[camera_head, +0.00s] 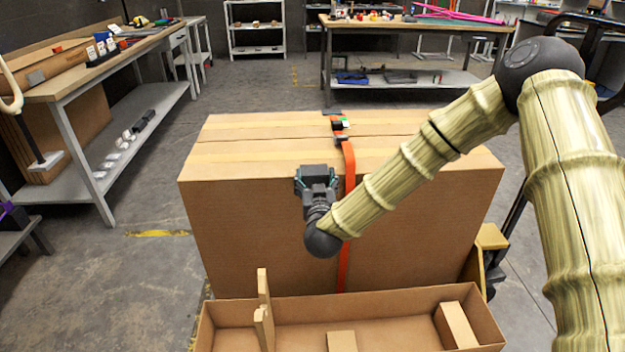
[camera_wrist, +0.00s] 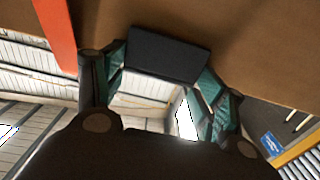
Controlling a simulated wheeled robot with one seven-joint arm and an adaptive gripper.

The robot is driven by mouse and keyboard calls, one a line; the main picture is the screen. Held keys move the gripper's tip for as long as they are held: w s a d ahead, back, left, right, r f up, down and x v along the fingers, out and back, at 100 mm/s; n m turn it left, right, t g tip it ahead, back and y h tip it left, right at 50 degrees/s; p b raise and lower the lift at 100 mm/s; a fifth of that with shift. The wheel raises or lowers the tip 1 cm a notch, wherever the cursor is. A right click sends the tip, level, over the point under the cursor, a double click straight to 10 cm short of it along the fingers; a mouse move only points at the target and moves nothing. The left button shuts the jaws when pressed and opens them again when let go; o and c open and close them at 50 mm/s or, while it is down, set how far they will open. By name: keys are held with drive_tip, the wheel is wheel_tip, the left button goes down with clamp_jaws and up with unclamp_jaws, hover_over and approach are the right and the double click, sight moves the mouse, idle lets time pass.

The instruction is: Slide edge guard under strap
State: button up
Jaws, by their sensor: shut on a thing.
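A large cardboard box (camera_head: 250,225) stands in the middle of the head view. An orange strap (camera_head: 348,165) runs over its top and down its near face; it also shows at the upper left of the wrist view (camera_wrist: 55,35). My gripper (camera_head: 316,184) is at the box's near top edge, just left of the strap. It is shut on a black edge guard, seen between the fingers in the wrist view (camera_wrist: 167,53). The guard appears apart from the strap. Whether it touches the box is unclear. My gripper partly hides it in the head view.
A buckle (camera_head: 338,125) and dark pieces lie along the strap on the box top. An open cardboard tray (camera_head: 390,307) with upright and loose pieces stands in front. A workbench (camera_head: 75,80) is at left, another table (camera_head: 420,28) behind.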

drive_tip(key=shift+d+p, duration=0.3)
drive_tip(key=shift+d, duration=1.75)
drive_tip(key=o, duration=0.9)
